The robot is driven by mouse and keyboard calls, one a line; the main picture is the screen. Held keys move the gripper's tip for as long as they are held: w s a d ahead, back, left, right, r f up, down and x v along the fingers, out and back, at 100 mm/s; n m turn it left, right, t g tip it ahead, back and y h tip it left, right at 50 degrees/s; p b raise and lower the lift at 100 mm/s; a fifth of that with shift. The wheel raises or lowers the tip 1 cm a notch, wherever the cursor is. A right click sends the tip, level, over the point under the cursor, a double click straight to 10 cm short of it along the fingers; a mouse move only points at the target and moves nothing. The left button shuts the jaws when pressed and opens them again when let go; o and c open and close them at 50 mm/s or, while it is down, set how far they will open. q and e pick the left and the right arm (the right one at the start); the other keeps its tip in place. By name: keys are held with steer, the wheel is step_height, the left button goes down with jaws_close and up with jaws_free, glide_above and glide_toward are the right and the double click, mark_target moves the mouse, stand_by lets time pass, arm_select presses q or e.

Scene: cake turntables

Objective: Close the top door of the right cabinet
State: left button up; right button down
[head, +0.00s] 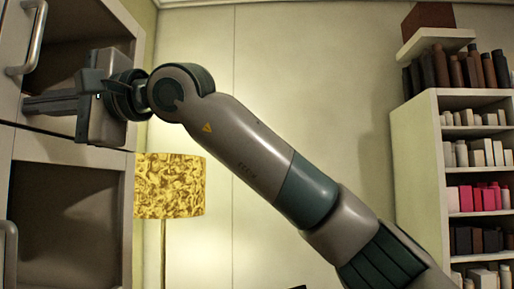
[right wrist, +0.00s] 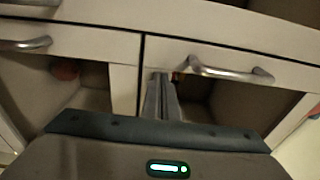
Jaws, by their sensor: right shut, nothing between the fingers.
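The right cabinet stands at the left of the head view, with a pale frame (head: 127,200). Its top door (head: 12,45), a pale panel with a metal handle (head: 34,40), stands open, and the dark compartment shows beside it. My right gripper (head: 27,105) is shut and empty, its fingers pointing left across the lower part of the top opening. In the right wrist view, the closed fingers (right wrist: 162,76) reach in beside a handled door panel (right wrist: 230,72). I cannot tell whether they touch it. My left gripper is out of view.
The compartment below (head: 70,220) is also open, with part of its door handle (head: 9,250) at the left edge. A yellow patterned lamp (head: 170,185) stands close beside the cabinet. A white bookshelf (head: 415,170) stands at the right. The wall between is bare.

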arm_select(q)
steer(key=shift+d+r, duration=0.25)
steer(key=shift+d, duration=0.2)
arm_select(e)
steer(key=shift+s+a+r, duration=0.1)
steer(key=shift+a+r, duration=0.05)
steer(key=shift+a, duration=0.1)
arm_select(q)
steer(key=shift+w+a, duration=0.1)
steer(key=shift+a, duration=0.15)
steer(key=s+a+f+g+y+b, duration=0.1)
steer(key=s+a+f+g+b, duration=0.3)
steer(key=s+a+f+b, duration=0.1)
steer(key=shift+b, duration=0.45)
arm_select(e)
steer(key=s+d, duration=0.5)
steer(key=s, duration=0.5)
steer(key=shift+s, duration=0.2)
steer(key=shift+d, duration=0.2)
